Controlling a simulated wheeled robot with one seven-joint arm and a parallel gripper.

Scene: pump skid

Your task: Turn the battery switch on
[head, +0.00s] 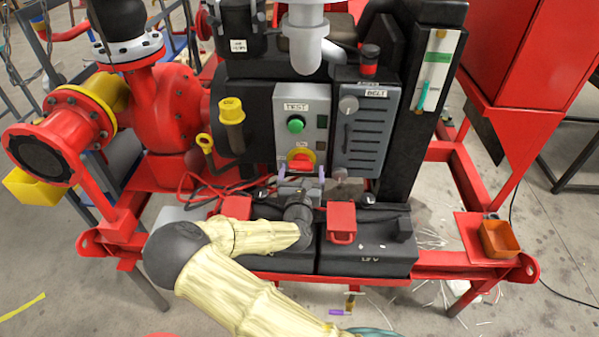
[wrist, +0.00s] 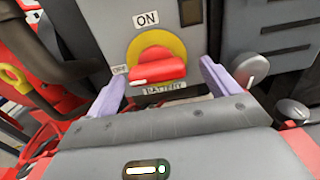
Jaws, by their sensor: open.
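The battery switch is a red knob (head: 301,158) on a yellow round plate low on the grey control panel (head: 316,106). In the wrist view the knob (wrist: 158,68) lies roughly level. Its white mark is at its left end, towards the OFF label (wrist: 120,69). The ON label (wrist: 146,19) is above it and the BATTERY label (wrist: 165,88) below. My gripper (head: 301,172) is open in front of the knob. In the wrist view its lavender fingers (wrist: 162,73) stand left and right of the knob, with gaps. Whether their tips reach the knob's depth is unclear.
A green TEST button (head: 296,124) sits above the switch. A grey box with a round knob (head: 348,105) adjoins the panel on the right. Black batteries (head: 368,254) with red covers lie below. A yellow-capped pipe (head: 231,112) and red cables are on the left.

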